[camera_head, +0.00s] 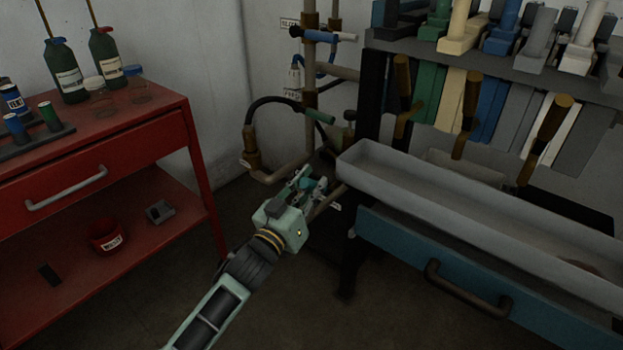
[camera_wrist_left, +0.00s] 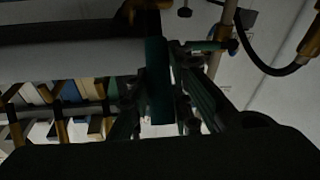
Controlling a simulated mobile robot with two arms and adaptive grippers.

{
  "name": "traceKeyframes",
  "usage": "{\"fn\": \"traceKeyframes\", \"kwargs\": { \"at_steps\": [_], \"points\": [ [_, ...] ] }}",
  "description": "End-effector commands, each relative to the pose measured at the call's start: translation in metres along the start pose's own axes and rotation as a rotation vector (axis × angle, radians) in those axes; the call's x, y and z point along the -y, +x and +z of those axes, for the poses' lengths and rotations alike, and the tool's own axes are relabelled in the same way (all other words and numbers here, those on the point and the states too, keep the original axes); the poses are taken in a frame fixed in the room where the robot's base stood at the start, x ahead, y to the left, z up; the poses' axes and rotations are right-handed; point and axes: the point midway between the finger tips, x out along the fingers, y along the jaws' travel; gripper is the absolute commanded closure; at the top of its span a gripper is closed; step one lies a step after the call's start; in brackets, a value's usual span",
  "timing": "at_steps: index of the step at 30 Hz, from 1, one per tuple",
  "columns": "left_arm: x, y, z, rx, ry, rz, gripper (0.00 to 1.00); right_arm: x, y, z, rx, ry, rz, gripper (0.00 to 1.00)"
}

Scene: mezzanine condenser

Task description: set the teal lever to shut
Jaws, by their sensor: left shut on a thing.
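My left gripper (camera_head: 308,184) reaches in from below in the head view, to the pipework left of the bench. It is shut on the teal lever (camera_wrist_left: 158,80), which stands as a dark teal bar between the two fingers in the left wrist view. In the head view the fingers hide most of the lever, and only a bit of teal shows among them. The lever's pivot and its exact angle are hard to make out. My right gripper is in neither view.
Just above the gripper are a green-handled lever (camera_head: 320,116) and a black hose (camera_head: 272,101). A blue handle (camera_head: 318,36) sits higher on the pipes. A grey trough (camera_head: 440,205) and teal drawer (camera_head: 410,249) are close right. A red cabinet (camera_head: 100,165) stands left.

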Motion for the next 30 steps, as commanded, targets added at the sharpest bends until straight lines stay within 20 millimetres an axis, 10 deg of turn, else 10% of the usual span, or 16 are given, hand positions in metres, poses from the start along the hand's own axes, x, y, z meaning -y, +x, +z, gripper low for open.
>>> {"fn": "traceKeyframes", "kwargs": {
  "at_steps": [12,13,18,30],
  "points": [
    [-0.0018,0.0007,-0.0018,0.002,-0.003,0.003,1.0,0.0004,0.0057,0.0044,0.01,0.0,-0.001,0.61],
    [-0.0018,0.0007,-0.0018,0.002,-0.003,0.003,0.78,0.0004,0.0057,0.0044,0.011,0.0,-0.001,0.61],
    [-0.0014,0.0006,-0.0013,0.003,-0.001,0.002,0.63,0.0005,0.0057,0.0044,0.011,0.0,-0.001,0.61],
    [-0.0002,-0.0044,0.0002,0.006,0.001,0.0,0.61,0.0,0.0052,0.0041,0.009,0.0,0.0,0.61]
  ]
}}
